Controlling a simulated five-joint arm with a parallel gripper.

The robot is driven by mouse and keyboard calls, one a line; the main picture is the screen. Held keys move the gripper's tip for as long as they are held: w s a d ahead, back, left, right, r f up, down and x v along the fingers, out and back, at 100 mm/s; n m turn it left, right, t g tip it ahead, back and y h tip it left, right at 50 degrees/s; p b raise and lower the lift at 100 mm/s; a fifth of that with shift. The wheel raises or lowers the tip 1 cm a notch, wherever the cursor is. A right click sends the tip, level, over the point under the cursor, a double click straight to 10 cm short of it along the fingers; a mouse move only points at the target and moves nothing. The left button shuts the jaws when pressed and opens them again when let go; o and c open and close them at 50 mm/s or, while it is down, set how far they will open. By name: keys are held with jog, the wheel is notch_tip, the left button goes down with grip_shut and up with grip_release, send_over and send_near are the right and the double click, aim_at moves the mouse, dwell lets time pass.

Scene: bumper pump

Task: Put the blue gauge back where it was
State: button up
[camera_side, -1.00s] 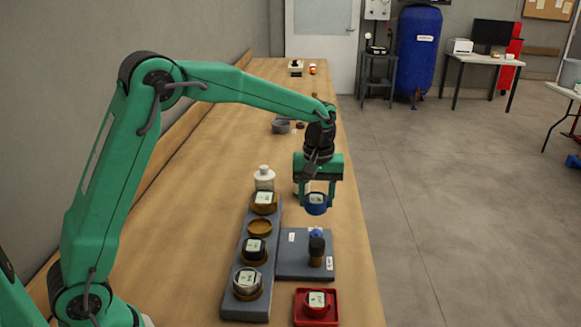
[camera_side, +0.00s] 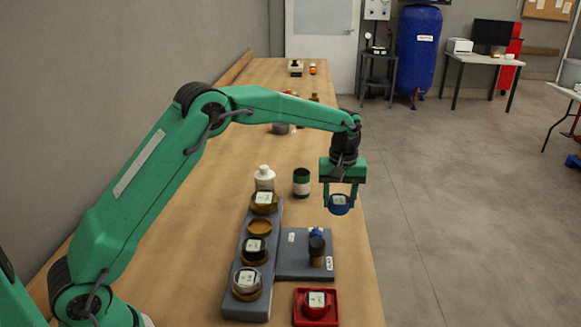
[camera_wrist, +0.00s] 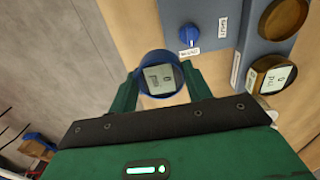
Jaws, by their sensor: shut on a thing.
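The blue gauge (camera_side: 340,205) has a pale display face and is held between the fingers of my gripper (camera_side: 340,200), in the air near the table's right edge. In the wrist view the blue gauge (camera_wrist: 160,75) sits between my green fingers (camera_wrist: 165,88). One brass-rimmed seat (camera_side: 259,227), between the brass-coloured and black gauges, is empty.
A grey plate (camera_side: 292,265) beside the rack carries a blue valve knob (camera_side: 316,232) and a dark upright cylinder (camera_side: 317,252). A red gauge (camera_side: 317,304) sits in a red tray (camera_side: 298,318). A white bottle (camera_side: 264,178) and a green-black can (camera_side: 301,183) stand behind the rack.

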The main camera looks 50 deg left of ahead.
jog(key=w+a+f, duration=0.1)
jog(key=a+f, duration=0.1)
jog(key=a, duration=0.1)
jog(key=w+a+f, duration=0.2)
jog(key=a, duration=0.1)
jog(key=w+a+f, duration=0.1)
jog(key=a+f, duration=0.1)
jog(key=a, duration=0.1)
jog(key=shift+w+a+f, duration=0.2)
jog(key=shift+w+a, duration=0.15)
jog(key=shift+f, duration=2)
jog(key=shift+f, duration=0.15)
jog(key=o, duration=1.1)
jog(key=shift+o, duration=0.2)
notch_tip(320, 180, up, 12)
jog(key=shift+s+r, duration=0.1)
jog(key=shift+r, duration=0.15)
